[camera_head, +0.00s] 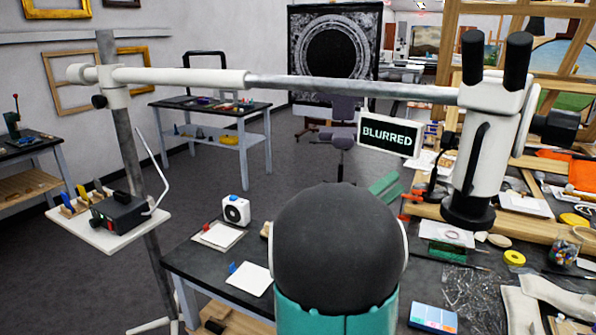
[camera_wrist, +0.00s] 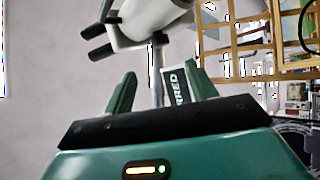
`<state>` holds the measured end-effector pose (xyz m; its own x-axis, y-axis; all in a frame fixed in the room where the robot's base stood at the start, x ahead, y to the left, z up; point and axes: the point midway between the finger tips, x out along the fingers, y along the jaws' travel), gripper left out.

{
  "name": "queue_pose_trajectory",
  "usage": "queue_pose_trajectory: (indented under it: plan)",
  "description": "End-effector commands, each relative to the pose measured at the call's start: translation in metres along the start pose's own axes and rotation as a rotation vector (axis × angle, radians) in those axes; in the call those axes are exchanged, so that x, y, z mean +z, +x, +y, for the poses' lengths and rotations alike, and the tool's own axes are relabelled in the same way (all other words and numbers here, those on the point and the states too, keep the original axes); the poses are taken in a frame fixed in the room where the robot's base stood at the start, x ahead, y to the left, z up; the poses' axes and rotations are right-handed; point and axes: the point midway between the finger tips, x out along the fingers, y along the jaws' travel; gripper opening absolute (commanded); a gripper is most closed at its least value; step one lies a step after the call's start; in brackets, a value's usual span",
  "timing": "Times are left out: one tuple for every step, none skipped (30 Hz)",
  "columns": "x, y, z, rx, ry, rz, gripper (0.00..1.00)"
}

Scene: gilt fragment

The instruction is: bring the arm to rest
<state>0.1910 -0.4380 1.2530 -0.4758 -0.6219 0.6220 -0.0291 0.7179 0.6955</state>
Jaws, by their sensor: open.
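My gripper (camera_wrist: 161,84) shows in the wrist view with its two green fingers spread apart and nothing between them. The sign reading BLURRED shows beyond the gap, partly covered by the right finger. In the head view, a dark rounded link of my arm with a green lower part fills the bottom middle. It hides most of what lies beyond, including most of my gripper. The BLURRED sign (camera_head: 390,135) is lit green on black and hangs beside the white microscope head (camera_head: 487,130), above the right workbench.
A white and grey boom (camera_head: 180,77) spans from a post at left to the microscope. A small shelf (camera_head: 108,222) on the post carries a black box. The right bench (camera_head: 400,245) is crowded with tools, trays and a jar (camera_head: 566,250). Open floor lies behind.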

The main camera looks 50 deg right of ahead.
Motion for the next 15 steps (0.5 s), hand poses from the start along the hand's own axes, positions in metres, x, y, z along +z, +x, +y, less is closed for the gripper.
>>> queue_pose_trajectory:
  plan:
    - [0.0,0.0,0.0,0.0,0.0,0.0,0.57]
    - [0.0,0.0,0.0,0.0,0.0,0.0,0.57]
    - [0.0,0.0,0.0,0.0,0.0,0.0,0.57]
    - [0.0,0.0,0.0,0.0,0.0,0.0,0.57]
    - [0.0,0.0,0.0,0.0,0.0,0.0,0.57]
    - [0.0,0.0,0.0,-0.002,-0.001,-0.002,0.57]
    - [0.0,0.0,0.001,-0.007,-0.002,-0.005,0.57]
    - [0.001,-0.001,0.002,-0.016,-0.006,-0.012,0.57]
    - [0.003,-0.002,0.003,-0.036,-0.014,-0.027,0.57]
    - [0.005,-0.004,0.004,-0.057,-0.024,-0.042,0.57]
    - [0.007,-0.006,0.006,-0.085,-0.034,-0.061,0.57]
    - [0.012,-0.011,0.008,-0.134,-0.054,-0.09,0.57]
    - [0.016,-0.015,0.01,-0.18,-0.07,-0.114,0.57]
    - [0.02,-0.021,0.012,-0.231,-0.087,-0.139,0.57]
    - [0.027,-0.03,0.013,-0.31,-0.111,-0.171,0.57]
